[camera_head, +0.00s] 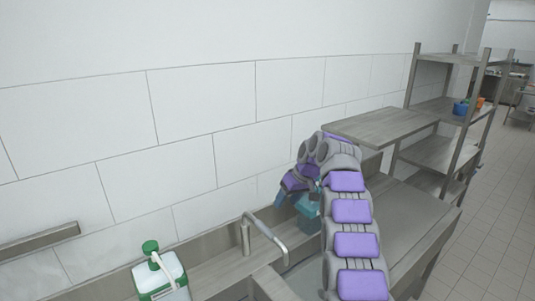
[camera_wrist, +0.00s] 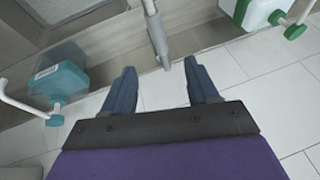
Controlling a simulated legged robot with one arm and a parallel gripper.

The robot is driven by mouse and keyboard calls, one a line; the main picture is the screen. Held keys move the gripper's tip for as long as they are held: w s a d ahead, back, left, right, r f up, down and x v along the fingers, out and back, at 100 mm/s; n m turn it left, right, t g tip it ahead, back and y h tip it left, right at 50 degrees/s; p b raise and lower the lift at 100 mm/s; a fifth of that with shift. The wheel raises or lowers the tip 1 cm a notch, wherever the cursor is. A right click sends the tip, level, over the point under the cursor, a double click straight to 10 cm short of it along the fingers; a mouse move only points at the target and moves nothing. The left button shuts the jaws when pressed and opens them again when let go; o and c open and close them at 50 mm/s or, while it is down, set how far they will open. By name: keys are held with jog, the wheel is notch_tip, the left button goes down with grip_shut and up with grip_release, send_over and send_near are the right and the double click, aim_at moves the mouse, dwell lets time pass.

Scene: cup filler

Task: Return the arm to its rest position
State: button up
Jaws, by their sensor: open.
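My gripper (camera_wrist: 158,66) is open in the wrist view, its two dark blue fingers spread with nothing between them. In the head view my arm rises from the lower right and bends over at the top, with my gripper (camera_head: 284,195) low over the sink counter, near the wall. In the wrist view the grey faucet (camera_wrist: 156,32) lies just past the fingertips, apart from them as far as I can tell. In the head view the faucet (camera_head: 262,227) stands left of the gripper.
A teal bottle (camera_wrist: 60,74) stands left of the fingers; it shows partly hidden behind my gripper in the head view (camera_head: 308,204). A white-and-green jug (camera_head: 160,277) stands at the lower left. A metal table (camera_head: 382,124) and shelf rack (camera_head: 437,152) are at the right.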

jog(key=s+m+g+h+b, duration=0.2)
jog(key=s+m+b, duration=0.3)
jog(key=s, duration=2)
jog(key=s+d+f+b, duration=0.1)
jog(key=s+f, duration=0.3)
jog(key=s, duration=0.7)
jog(key=s+d+f+g+h+b, duration=0.1)
jog(key=s+f, duration=0.4)
jog(key=s, duration=0.6)
jog(key=s+d+f+g+h+b, duration=0.1)
jog(key=s+f+b, duration=0.3)
jog(key=s, duration=0.7)
jog(key=shift+s+d+f+m, duration=0.2)
jog(key=shift+d+f+m, duration=0.25)
jog(key=shift+d, duration=0.2)
